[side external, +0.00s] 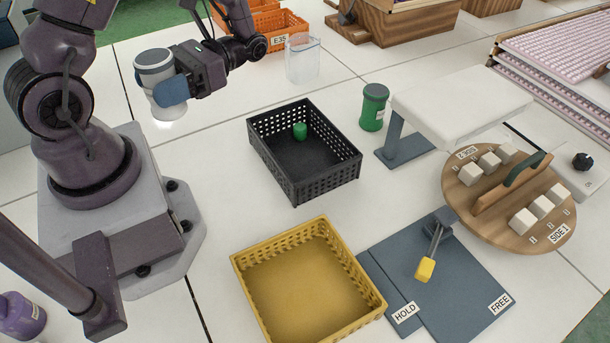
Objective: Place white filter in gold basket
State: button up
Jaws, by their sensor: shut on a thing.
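The white filter (155,68), a white cylinder with a grey band near its top, is held upright in my gripper (172,92) at the upper left. The blue finger pads are shut on its side, and they hide part of it. It appears to be raised above the white table. The gold basket (305,285) is at the lower middle, open at the top and empty. My gripper and the filter are well apart from it, up and to the left in the picture.
A green jar (374,108), a clear container (302,60) and a white raised stand (460,105) are beyond. A blue-grey HOLD/FREE board (470,285) and a round wooden turntable (480,225) are at the right.

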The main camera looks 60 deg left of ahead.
jog(key=w+d+r+n+t+h, duration=0.3)
jog(key=d+r+n+t+h, duration=0.15)
jog(key=d, duration=0.35)
jog(key=w+d+r+n+t+h, duration=0.2)
jog(key=d+r+n+t+h, duration=0.25)
jog(key=d, duration=0.35)
jog(key=w+d+r+n+t+h, duration=0.3)
jog(key=d+r+n+t+h, duration=0.15)
jog(key=d, duration=0.45)
notch_tip(320, 180, down, 26)
jog(key=shift+a+f+t, duration=0.15)
jog(key=shift+a+t, duration=0.1)
jog(key=shift+t, duration=0.1)
jog(key=shift+f, duration=0.25)
jog(key=shift+f, duration=0.1)
jog(key=o, duration=1)
jog(key=shift+f, duration=0.1)
